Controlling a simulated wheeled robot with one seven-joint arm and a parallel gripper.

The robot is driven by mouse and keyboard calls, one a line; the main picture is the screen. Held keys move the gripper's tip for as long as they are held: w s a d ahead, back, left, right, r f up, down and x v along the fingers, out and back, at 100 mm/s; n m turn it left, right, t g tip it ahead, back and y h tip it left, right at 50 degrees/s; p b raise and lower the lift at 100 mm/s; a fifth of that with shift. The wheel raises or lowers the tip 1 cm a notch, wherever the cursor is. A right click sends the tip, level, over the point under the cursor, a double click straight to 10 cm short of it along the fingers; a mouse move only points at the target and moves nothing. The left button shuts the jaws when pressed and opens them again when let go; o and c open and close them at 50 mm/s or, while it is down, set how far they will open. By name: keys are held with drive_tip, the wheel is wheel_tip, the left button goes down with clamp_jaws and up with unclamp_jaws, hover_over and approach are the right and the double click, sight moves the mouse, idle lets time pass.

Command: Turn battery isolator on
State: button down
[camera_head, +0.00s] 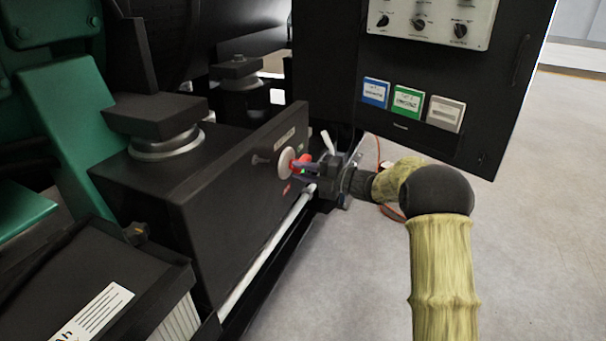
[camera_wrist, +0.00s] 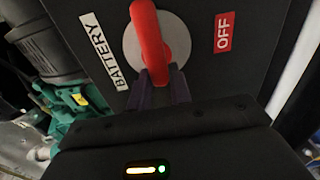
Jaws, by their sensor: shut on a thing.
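The battery isolator is a red handle on a pale round disc, on the black side plate of the genset. In the head view the red handle (camera_head: 301,163) sits in front of the disc (camera_head: 286,162). In the wrist view the red handle (camera_wrist: 149,40) stands over the disc (camera_wrist: 172,45), between a BATTERY label (camera_wrist: 102,50) and a red OFF label (camera_wrist: 223,32). My gripper (camera_head: 308,168) reaches it from the right. Its dark fingers (camera_wrist: 160,88) are shut on the lower end of the red handle. The exact finger contact is partly hidden.
A pale pipe (camera_head: 262,250) runs below the plate. A black battery box (camera_head: 90,280) stands front left. Open grey floor (camera_head: 540,220) lies to the right.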

drive_tip(key=shift+d+f, duration=0.1)
drive_tip(key=shift+f, duration=0.05)
drive_tip(key=c, duration=1.3)
unclamp_jaws()
drive_tip(key=p+v, duration=0.5)
drive_tip(key=v, duration=1.2)
drive_tip(key=shift+s+d, duration=0.1)
drive_tip(key=shift+d, duration=0.05)
drive_tip(key=shift+r, duration=0.2)
